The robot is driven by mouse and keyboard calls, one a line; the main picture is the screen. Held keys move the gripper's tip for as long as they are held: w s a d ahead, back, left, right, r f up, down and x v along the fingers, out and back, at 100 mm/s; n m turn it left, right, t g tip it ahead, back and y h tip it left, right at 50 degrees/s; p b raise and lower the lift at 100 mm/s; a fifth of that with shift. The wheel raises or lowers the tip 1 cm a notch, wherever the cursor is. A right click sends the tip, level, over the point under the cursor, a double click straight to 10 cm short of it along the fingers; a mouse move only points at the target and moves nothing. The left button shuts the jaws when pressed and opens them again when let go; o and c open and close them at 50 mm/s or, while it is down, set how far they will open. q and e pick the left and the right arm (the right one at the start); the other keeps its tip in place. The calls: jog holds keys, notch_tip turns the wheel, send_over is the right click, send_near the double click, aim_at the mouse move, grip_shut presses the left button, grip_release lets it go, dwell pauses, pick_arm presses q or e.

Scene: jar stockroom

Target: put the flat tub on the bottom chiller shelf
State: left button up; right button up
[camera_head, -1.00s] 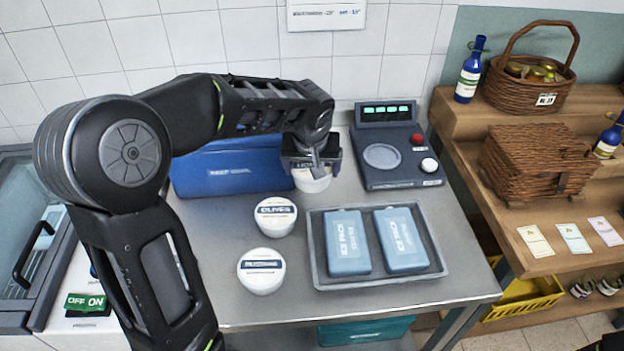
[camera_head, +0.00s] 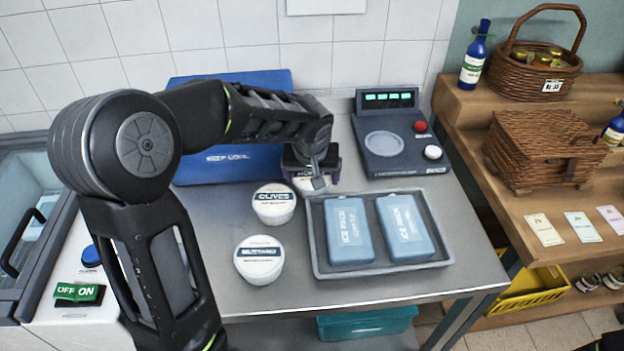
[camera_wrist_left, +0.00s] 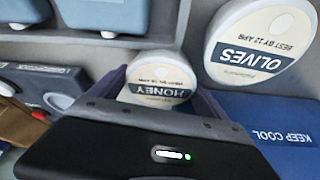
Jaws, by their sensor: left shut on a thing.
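Three white tubs with labelled lids show. The honey tub (camera_head: 311,184) is at my left gripper (camera_head: 314,170), behind the tray. In the left wrist view the honey tub (camera_wrist_left: 157,84) sits between the dark fingers, which are shut on it. I cannot tell whether it is clear of the counter. The olives tub (camera_head: 274,203) and the mustard tub (camera_head: 260,259) stand on the steel counter (camera_head: 205,240), apart from the gripper. Which tub is the flat one is not clear. The chiller (camera_head: 28,215) is partly in view at the left; its bottom shelf is not visible.
A grey tray (camera_head: 385,267) with two ice packs (camera_head: 350,231) is close in front of the honey tub. A blue cooler box (camera_head: 225,165) stands behind left, a scale (camera_head: 395,142) behind right. A green OFF/ON switch (camera_head: 78,293) is at the lower left.

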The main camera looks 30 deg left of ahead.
pick_arm(q)
jog(key=shift+r, duration=0.15)
jog(key=shift+f, duration=0.25)
jog(key=o, duration=1.5)
jog(key=shift+r, duration=0.15)
jog(key=shift+r, duration=0.2)
jog(key=v, duration=1.1)
jog(key=shift+s+d+r, duration=0.15)
jog(key=shift+s+r, duration=0.1)
jog(key=shift+r, duration=0.05)
